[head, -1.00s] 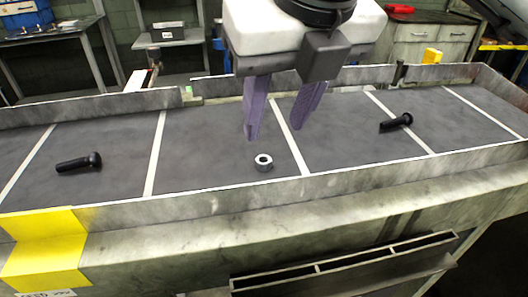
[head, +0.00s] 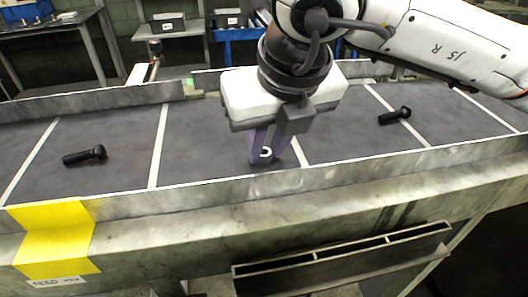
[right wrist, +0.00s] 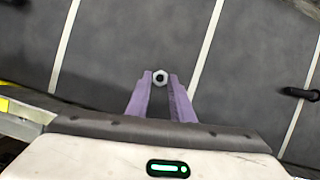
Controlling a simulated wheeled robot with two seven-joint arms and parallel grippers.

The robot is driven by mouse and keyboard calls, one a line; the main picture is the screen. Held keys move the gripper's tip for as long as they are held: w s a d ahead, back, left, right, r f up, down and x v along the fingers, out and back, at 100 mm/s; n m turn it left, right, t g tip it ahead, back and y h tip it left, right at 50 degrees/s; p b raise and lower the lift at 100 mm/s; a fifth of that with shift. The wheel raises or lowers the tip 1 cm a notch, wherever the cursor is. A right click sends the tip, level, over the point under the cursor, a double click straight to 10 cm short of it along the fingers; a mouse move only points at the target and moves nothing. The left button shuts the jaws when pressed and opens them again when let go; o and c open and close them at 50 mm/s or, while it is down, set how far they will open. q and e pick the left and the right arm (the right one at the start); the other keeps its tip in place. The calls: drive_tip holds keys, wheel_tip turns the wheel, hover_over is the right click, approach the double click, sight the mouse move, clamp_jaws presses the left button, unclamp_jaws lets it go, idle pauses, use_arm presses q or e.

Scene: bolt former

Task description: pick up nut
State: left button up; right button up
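The silver hex nut (head: 266,154) lies on the dark conveyor belt, in the middle section near the front rail. In the right wrist view the nut (right wrist: 160,78) lies just at and between the tips of the purple fingers. My right gripper (head: 264,158) has come down over the nut, with its fingers apart on either side. In the right wrist view the gripper (right wrist: 160,76) is open, with a small gap between each finger and the nut. The far finger partly hides behind the near parts in the head view. My left gripper is not in view.
A black bolt (head: 85,156) lies on the belt at left, and another bolt (head: 395,115) lies at right. The front metal rail (head: 200,196) runs close by the nut. A yellow marker (head: 55,238) covers the rail at left. The belt around the nut is otherwise clear.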

clamp_jaws()
